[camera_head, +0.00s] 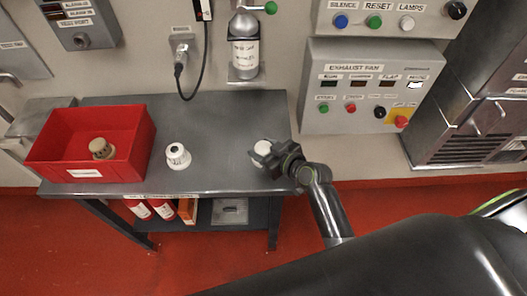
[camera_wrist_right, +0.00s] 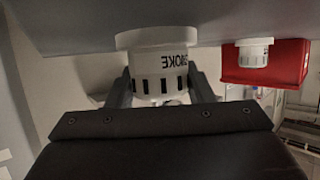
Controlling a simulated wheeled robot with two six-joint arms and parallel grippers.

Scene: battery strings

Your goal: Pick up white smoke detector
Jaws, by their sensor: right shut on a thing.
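My right gripper (camera_head: 268,156) is at the right end of the grey table, shut on a white smoke detector (camera_head: 262,147). In the right wrist view, which is upside down, the detector (camera_wrist_right: 158,64) is between the two fingers, with the letters "SMOKE" partly visible. Its wide base seems to touch the table top or be very close to it. A second white detector (camera_head: 178,156) stands on the table, apart from the gripper; it also shows in the right wrist view (camera_wrist_right: 253,53). My left gripper is not in view.
A red bin (camera_head: 143,150) with a beige detector (camera_head: 102,148) inside stands at the left of the table (camera_head: 222,125). Red containers (camera_head: 163,208) are on the shelf below. An exhaust fan panel (camera_head: 345,90) is on the wall.

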